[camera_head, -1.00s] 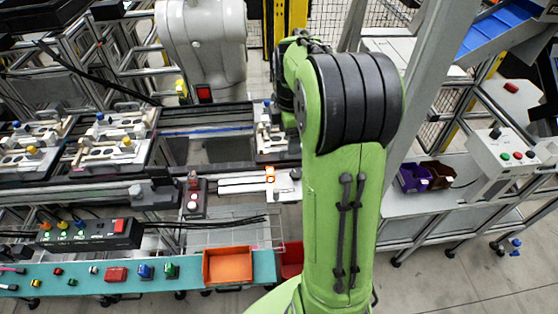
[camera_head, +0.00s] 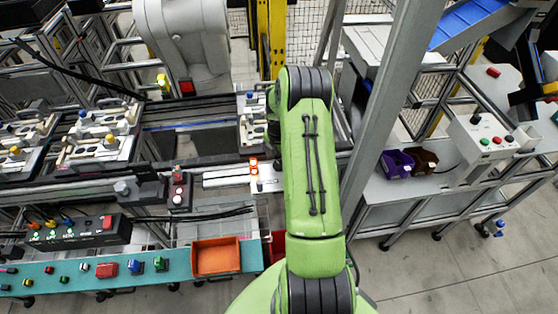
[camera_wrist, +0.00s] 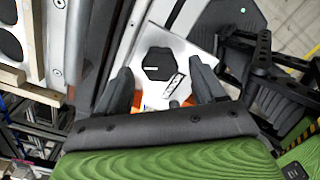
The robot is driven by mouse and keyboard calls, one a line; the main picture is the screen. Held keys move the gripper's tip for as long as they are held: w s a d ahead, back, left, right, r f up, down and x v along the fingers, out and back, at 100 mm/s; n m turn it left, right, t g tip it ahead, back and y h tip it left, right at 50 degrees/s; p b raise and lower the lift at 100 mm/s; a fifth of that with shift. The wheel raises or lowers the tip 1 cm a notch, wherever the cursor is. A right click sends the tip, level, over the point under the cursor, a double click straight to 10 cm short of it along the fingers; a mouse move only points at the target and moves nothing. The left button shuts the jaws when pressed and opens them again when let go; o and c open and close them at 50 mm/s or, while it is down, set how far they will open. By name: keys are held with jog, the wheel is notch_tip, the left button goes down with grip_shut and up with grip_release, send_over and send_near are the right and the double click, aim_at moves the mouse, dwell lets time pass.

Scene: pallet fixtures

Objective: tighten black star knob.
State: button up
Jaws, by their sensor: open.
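The black star knob (camera_wrist: 158,64) shows in the wrist view, dark and many-sided with a short white line on its top. It sits on a white panel (camera_wrist: 185,50). My gripper (camera_wrist: 160,72) is open, with one dark finger to the left of the knob and one to the right. Nothing is between the fingers' pads that looks gripped, and I cannot tell their height against the knob. In the head view my green arm hides the gripper and I cannot make out the knob.
An orange bin (camera_head: 216,257) stands on the teal bench (camera_head: 180,285) at the front. A lit orange lamp (camera_head: 254,165) is close left of my arm. Fixture pallets (camera_head: 95,150) lie on the conveyor at left. A grey post (camera_head: 385,120) rises right of my arm.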

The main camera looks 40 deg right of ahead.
jog(key=shift+f, duration=0.65)
jog(key=c, duration=1.1)
jog(key=shift+o, duration=0.2)
